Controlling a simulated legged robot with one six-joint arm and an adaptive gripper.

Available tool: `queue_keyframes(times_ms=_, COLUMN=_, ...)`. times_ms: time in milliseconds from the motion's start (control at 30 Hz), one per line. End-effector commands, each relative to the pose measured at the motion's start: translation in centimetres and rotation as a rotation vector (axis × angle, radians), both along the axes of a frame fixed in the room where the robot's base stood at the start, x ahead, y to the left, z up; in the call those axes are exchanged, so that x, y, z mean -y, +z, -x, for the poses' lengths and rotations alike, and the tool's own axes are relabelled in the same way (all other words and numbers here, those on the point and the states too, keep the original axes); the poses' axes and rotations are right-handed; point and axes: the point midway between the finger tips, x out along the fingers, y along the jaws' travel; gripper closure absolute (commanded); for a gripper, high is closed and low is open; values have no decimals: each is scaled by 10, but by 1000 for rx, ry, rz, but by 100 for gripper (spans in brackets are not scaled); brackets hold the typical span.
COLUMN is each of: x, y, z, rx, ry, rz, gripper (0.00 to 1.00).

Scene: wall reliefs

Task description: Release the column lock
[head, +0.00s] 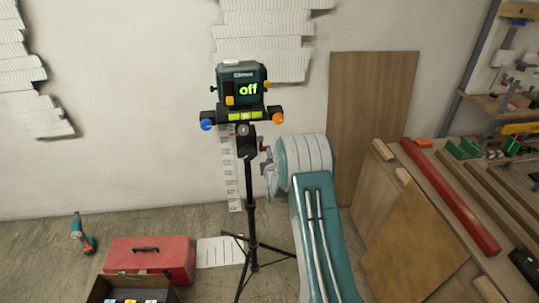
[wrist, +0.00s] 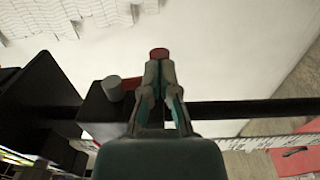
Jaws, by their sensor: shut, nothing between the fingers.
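Below the device, the tripod head has a blue knob (head: 206,124) and an orange knob (head: 278,118). In the wrist view the black column (wrist: 240,108) runs sideways behind my gripper (wrist: 159,66). The fingers are shut and empty. A red round end (wrist: 159,53) shows right at the fingertips; I cannot tell whether they touch it. A red lever part (wrist: 131,83) and a grey knob (wrist: 112,89) sit just left. In the head view my arm mostly hides the gripper.
A red toolbox (head: 150,257) and an open dark box (head: 100,290) are on the floor at left, near a drill (head: 82,233). A bench with boards and a red beam (head: 450,195) fills the right. A wooden panel (head: 372,110) leans on the wall.

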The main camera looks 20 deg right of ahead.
Motion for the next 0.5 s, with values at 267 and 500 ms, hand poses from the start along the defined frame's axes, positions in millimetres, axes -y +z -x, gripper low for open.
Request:
queue_keyframes(times_ms=267, x=4, y=-7, z=-13, rx=247, ry=0, rz=71, gripper=100)
queue_keyframes(times_ms=500, x=7, y=-6, z=-24, rx=463, ry=0, rz=133, gripper=100)
